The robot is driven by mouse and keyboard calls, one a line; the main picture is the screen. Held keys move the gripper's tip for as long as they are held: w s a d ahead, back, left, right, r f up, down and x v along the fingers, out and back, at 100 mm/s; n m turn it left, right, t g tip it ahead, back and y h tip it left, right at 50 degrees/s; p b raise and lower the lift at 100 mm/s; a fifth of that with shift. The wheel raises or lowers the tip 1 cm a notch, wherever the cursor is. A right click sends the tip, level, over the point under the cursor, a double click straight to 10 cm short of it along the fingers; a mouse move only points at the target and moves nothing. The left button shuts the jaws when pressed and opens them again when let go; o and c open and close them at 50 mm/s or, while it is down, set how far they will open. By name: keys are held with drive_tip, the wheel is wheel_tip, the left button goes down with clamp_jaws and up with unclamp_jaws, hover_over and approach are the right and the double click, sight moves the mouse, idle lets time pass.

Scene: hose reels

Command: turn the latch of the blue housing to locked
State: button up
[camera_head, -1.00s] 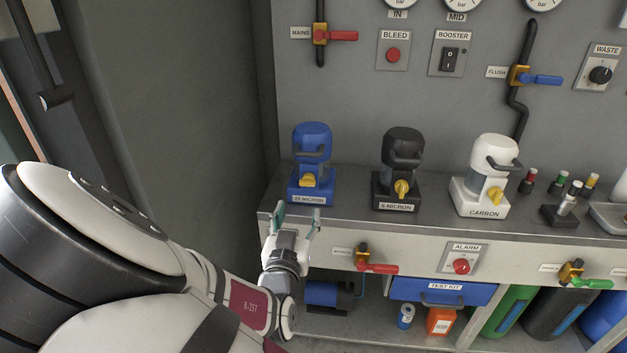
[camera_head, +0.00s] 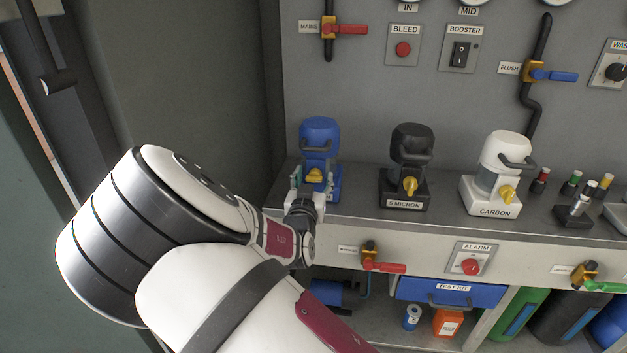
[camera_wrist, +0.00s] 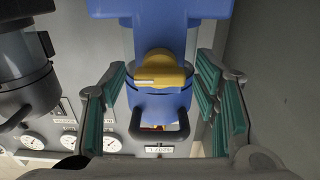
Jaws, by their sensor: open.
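The blue housing (camera_head: 319,138) stands at the left end of the counter. Its yellow latch (camera_head: 314,174) is on its front, low down. In the wrist view the latch (camera_wrist: 160,70) is in the middle, with a pale mark running sideways across it. My gripper (camera_head: 309,183) is open right in front of the blue housing. In the wrist view its green-padded fingers (camera_wrist: 160,82) stand on either side of the latch, with a gap on both sides. The gripper hides part of the housing's base and its label in the head view.
A black housing (camera_head: 411,145) and a white housing (camera_head: 505,150) stand to the right, each with a yellow latch. The grey side wall (camera_head: 190,80) is close on the left. A red-handled valve (camera_head: 385,267) sits on the counter's front.

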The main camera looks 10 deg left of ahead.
drive_tip(key=shift+c, duration=0.5)
drive_tip(key=c, duration=1.1)
drive_tip(key=shift+o, duration=0.2)
drive_tip(key=shift+n, duration=0.3)
drive_tip(key=n+p, duration=0.2)
drive_tip(key=n, duration=0.1)
drive_tip(key=shift+n, duration=0.3)
drive_tip(key=n+p, duration=0.2)
drive_tip(key=n, duration=0.2)
drive_tip(key=shift+a+n, duration=0.1)
drive_tip(key=shift+n, duration=0.2)
drive_tip(key=n+p, duration=0.1)
drive_tip(key=n, duration=0.3)
drive_tip(key=shift+a+f+n, duration=0.1)
drive_tip(key=shift+n, duration=0.2)
drive_tip(key=shift+f+n, duration=0.1)
drive_tip(key=shift+n, duration=2.1)
